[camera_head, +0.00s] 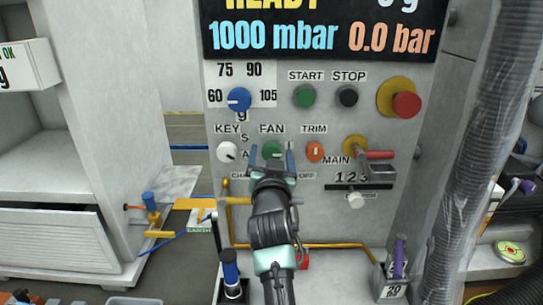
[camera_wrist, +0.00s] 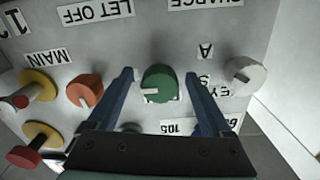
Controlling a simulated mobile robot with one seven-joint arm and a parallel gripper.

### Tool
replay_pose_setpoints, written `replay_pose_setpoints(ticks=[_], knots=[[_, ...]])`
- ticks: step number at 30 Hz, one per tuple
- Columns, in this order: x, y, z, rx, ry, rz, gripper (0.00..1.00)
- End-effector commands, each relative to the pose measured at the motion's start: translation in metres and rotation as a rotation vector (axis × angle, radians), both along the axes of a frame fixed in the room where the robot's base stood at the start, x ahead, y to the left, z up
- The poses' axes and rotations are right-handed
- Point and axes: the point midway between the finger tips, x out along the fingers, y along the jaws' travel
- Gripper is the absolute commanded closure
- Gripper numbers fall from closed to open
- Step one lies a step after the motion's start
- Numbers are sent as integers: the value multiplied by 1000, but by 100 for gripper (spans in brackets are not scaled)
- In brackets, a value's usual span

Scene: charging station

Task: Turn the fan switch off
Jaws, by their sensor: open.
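The fan switch is a green round knob (camera_head: 272,150) under the FAN label on the panel. In the wrist view, which is upside down, the green knob (camera_wrist: 160,84) is in the middle with its white pointer line toward the left. My gripper (camera_head: 271,149) is open in front of the panel. In the wrist view my gripper (camera_wrist: 158,76) has one blue finger on each side of the knob. I see gaps between fingers and knob; I cannot tell how far the fingertips are from the panel.
The white key knob (camera_head: 228,152) and orange trim knob (camera_head: 315,151) flank the fan switch. A blue dial (camera_head: 239,99), green start button (camera_head: 304,96) and black stop button (camera_head: 348,96) are above. A red-handled main valve (camera_head: 377,155) is at right.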

Motion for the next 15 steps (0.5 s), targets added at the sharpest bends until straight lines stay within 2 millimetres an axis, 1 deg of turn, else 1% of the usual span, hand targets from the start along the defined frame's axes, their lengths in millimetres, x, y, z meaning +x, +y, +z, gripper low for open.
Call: replay_pose_setpoints(ticks=[8,12,14,15], knots=[[1,0,1,0,-1,1,16],[1,0,1,0,-1,1,41],[1,0,1,0,-1,0,52],[1,0,1,0,-1,0,59]])
